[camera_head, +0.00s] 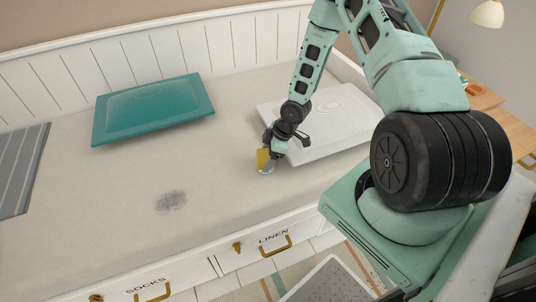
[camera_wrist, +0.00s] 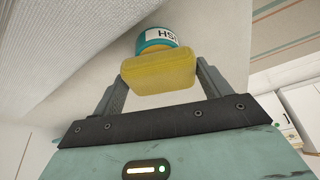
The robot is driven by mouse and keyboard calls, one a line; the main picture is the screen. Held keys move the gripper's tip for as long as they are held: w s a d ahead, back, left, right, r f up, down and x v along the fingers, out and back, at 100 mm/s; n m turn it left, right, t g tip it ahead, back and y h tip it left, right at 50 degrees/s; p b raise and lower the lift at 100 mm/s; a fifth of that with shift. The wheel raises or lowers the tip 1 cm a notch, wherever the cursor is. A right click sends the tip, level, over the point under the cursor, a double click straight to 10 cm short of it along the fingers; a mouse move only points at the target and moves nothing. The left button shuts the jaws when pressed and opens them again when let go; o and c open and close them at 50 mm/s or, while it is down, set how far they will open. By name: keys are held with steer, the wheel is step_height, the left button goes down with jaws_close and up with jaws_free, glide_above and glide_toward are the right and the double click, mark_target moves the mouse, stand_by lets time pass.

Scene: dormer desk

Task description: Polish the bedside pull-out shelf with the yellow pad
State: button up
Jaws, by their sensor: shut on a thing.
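My gripper (camera_head: 268,150) is shut on the yellow pad (camera_head: 263,159), low over the front part of the bed (camera_head: 110,215), left of a white pillow. In the wrist view the yellow pad (camera_wrist: 158,70) sits between the two fingers of my gripper (camera_wrist: 160,85). Just beyond the pad is a round teal and white thing (camera_wrist: 156,38) with the partly hidden letters "HS". I cannot tell if it touches the pad. I cannot make out a pull-out shelf in either view.
A grey smudge (camera_head: 170,201) marks the bed top. A teal pillow (camera_head: 152,108) lies at the back and a white pillow (camera_head: 325,118) to the right. Drawers marked SOCKS (camera_head: 146,285) and LINEN (camera_head: 273,236) line the front. A wooden desk (camera_head: 505,125) stands at far right.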

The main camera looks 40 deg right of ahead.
mark_target(268, 156)
steer(key=shift+f, duration=0.4)
stand_by(1.3)
steer(key=shift+r, duration=0.1)
steer(key=shift+r+p, duration=3.1)
steer(key=shift+r, duration=0.35)
